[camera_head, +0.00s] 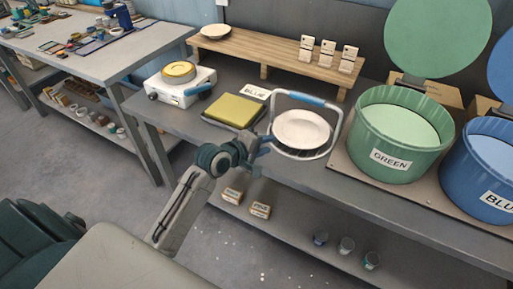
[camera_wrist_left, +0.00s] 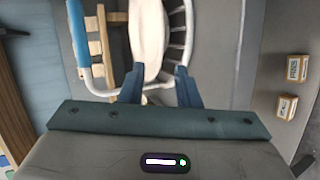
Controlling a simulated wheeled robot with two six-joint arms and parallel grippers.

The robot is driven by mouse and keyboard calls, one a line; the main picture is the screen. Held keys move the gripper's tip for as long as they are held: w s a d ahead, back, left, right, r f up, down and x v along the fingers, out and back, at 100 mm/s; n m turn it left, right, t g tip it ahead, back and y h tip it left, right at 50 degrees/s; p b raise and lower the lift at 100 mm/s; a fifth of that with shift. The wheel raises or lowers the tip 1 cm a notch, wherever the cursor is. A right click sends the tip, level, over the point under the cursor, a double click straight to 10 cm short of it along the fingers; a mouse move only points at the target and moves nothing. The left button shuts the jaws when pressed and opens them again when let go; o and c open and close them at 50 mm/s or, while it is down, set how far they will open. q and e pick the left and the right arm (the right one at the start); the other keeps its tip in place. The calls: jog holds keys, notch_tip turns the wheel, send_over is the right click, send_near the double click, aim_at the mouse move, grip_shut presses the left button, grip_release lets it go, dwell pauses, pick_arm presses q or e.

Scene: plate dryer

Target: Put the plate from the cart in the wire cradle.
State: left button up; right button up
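A white plate (camera_head: 301,129) lies within the outline of the wire cradle, a white wire frame with a blue handle (camera_head: 307,99), on the grey bench. In the left wrist view the plate (camera_wrist_left: 148,35) shows foreshortened, with the cradle's wire slots (camera_wrist_left: 178,35) beside it. I cannot tell whether it is seated in a slot. My left gripper (camera_head: 267,143) is at the cradle's near left side. Its fingers (camera_wrist_left: 160,80) are apart, with the plate's near end between or just beyond them; no clear grip shows. My right gripper is not in view.
Green (camera_head: 387,152) and blue (camera_head: 485,180) labelled tubs stand to the right. A yellow block (camera_head: 234,110) and a white scale-like device (camera_head: 181,86) stand to the left. A wooden rack (camera_head: 270,55) behind holds another white dish (camera_head: 215,31). Small boxes (camera_head: 260,210) sit on the lower shelf.

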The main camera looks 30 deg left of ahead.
pick_arm(q)
jog(key=v, duration=0.4)
jog(key=shift+s+r, duration=0.15)
jog(key=shift+s, duration=0.05)
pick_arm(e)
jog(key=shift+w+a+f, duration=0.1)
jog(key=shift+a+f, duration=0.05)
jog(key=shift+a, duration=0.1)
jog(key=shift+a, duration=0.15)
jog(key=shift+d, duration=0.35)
